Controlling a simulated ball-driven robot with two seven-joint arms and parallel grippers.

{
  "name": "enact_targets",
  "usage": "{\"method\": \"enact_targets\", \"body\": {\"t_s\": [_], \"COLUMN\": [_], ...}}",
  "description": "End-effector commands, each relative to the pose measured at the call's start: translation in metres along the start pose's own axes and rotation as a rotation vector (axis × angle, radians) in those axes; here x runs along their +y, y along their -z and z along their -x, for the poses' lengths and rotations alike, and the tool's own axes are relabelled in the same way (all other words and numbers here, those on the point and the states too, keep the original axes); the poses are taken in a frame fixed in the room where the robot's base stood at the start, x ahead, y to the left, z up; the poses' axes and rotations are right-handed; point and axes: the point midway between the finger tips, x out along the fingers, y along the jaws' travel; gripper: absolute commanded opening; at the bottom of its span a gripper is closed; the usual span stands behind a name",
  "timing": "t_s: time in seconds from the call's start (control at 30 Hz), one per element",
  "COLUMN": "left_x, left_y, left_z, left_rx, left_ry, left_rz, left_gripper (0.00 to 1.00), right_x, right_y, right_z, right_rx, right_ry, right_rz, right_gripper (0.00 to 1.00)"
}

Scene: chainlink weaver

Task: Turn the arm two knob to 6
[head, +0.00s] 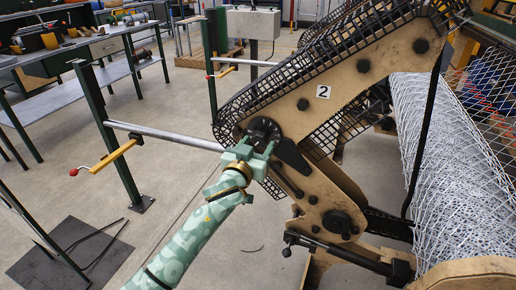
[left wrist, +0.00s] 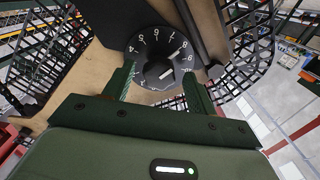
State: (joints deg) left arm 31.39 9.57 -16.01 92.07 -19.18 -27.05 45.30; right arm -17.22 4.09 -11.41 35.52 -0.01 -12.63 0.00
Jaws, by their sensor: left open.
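The arm with the "2" label (head: 323,92) is a tan plate linkage with black mesh guards. Its knob (head: 264,130) is a black round dial at the lower end of the upper plate. In the left wrist view the knob (left wrist: 158,58) has white numerals around its rim and white marks on its face; I cannot tell for sure which numeral it points to. My left gripper (head: 251,153) is at the knob, and in the left wrist view the gripper (left wrist: 158,80) is open with one finger on each side of the dial's lower part. Contact is unclear. My right gripper is not in view.
A large wire mesh roll (head: 455,165) lies to the right of the arm. A grey rail (head: 165,135) with a yellow, red-tipped handle (head: 107,157) stands left of it. A workbench (head: 90,45) is at the back left. The floor between them is mostly clear.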

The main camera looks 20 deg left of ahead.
Motion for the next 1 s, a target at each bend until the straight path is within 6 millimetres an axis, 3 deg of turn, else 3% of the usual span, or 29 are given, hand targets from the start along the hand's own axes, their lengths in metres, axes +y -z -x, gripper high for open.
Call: {"method": "enact_targets", "body": {"t_s": [0.3,0.47,0.5,1.0], "left_x": [0.0,0.0,0.0,0.001], "left_y": [0.001,0.001,0.001,0.004], "left_z": [-0.004,-0.003,-0.003,-0.003], "left_rx": [0.001,0.001,0.001,0.001], "left_ry": [0.0,0.0,0.0,0.001], "left_rz": [0.0,0.0,0.0,0.122], "left_gripper": [0.57,0.15,0.13,0.13], "right_x": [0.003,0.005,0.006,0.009], "right_y": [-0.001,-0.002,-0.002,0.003], "right_z": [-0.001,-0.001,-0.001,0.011], "right_rx": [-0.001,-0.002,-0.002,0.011], "right_ry": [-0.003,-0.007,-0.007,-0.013], "right_rz": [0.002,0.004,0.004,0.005], "right_gripper": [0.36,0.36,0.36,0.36]}}
